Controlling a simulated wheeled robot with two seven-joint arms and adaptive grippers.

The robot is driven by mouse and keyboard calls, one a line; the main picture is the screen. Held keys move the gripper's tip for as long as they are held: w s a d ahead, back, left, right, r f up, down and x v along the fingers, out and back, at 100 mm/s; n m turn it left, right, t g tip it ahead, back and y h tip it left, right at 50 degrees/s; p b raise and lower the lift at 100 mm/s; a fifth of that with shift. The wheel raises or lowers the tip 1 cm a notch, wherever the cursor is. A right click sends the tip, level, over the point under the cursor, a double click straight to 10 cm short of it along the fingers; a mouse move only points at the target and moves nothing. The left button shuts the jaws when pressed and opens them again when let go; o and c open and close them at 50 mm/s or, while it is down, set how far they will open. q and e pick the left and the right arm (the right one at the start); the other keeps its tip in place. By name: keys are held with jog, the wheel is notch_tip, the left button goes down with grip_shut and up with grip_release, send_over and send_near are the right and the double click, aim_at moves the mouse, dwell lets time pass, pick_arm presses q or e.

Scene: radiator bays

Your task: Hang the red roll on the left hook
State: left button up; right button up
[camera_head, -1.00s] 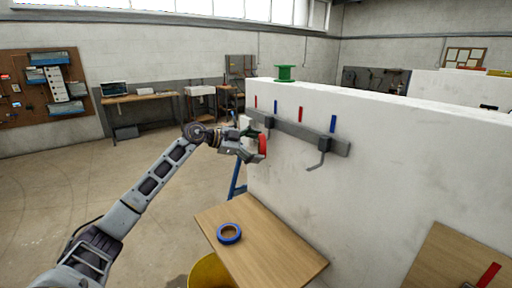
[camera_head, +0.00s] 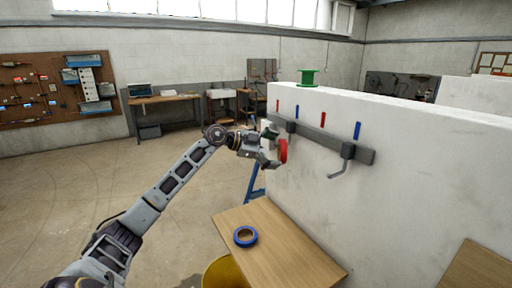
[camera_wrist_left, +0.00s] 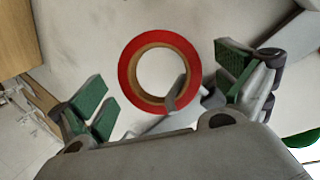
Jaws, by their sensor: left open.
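The red roll (camera_head: 283,151) hangs at the left hook (camera_head: 291,127) on the wall rail (camera_head: 322,140). In the left wrist view the red roll (camera_wrist_left: 127,78) faces me as a full ring, and a grey hook end (camera_wrist_left: 179,93) shows through its hole and across its lower right rim. My left gripper (camera_head: 271,147) is open just left of the roll. In the left wrist view its green-padded fingers stand on both sides, clear of the roll. The right hook (camera_head: 343,164) is empty. My right gripper is not in view.
A blue tape roll (camera_head: 245,237) lies on the wooden table (camera_head: 290,258) below, with a yellow bucket (camera_head: 222,272) beside it. A green spool (camera_head: 307,77) stands on top of the white wall (camera_head: 420,165). Red and blue marks sit above the rail. Open floor lies to the left.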

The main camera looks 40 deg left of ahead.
pick_arm(q)
jog(key=v, duration=1.1)
jog(key=shift+s+a, duration=0.2)
jog(key=shift+s, duration=0.05)
dwell(0.5)
dwell(0.6)
